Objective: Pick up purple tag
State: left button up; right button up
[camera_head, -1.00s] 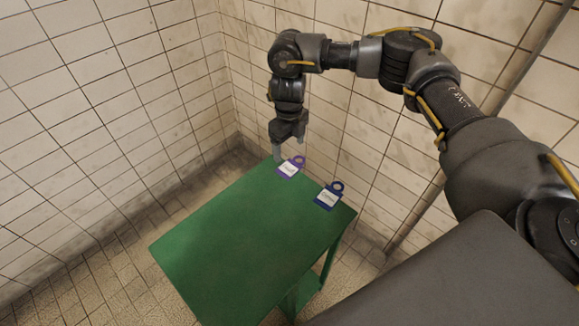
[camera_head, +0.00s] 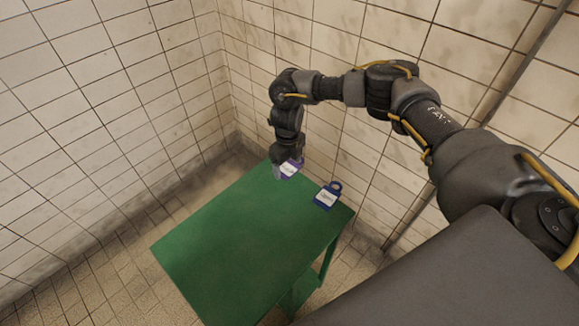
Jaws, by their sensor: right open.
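The purple tag (camera_head: 290,169) with a white label lies at the far edge of the green table (camera_head: 235,240). My right gripper (camera_head: 281,171) points down right at the tag, over its left side, and hides part of it, including most of its ring. The jaws are open; I cannot tell whether the fingers touch the tag. My left gripper is not in view.
A dark blue tag (camera_head: 327,195) with a white label lies to the right of the purple one, near the table's right edge. Tiled walls (camera_head: 330,140) stand close behind the table. The rest of the tabletop is clear.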

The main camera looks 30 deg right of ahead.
aim_at(288, 170)
jog(key=shift+c, duration=0.3)
jog(key=c, duration=0.7)
jog(key=shift+r, duration=0.5)
jog(key=r, duration=0.2)
jog(key=shift+s+a+r+b, duration=0.1)
jog(key=shift+s+r+b, duration=0.1)
jog(key=shift+r+b, duration=0.15)
jog(key=s+a+r, duration=0.1)
jog(key=s+r, duration=0.2)
jog(key=s, duration=0.1)
jog(key=s+a+r, duration=0.2)
jog(key=s+r, duration=0.1)
jog(key=s, duration=0.1)
jog(key=s+a+r+b, duration=0.1)
jog(key=s+r, duration=0.2)
jog(key=s, duration=0.1)
jog(key=shift+s+a+r, duration=0.2)
jog(key=shift+s+a, duration=0.1)
jog(key=shift+s, duration=0.1)
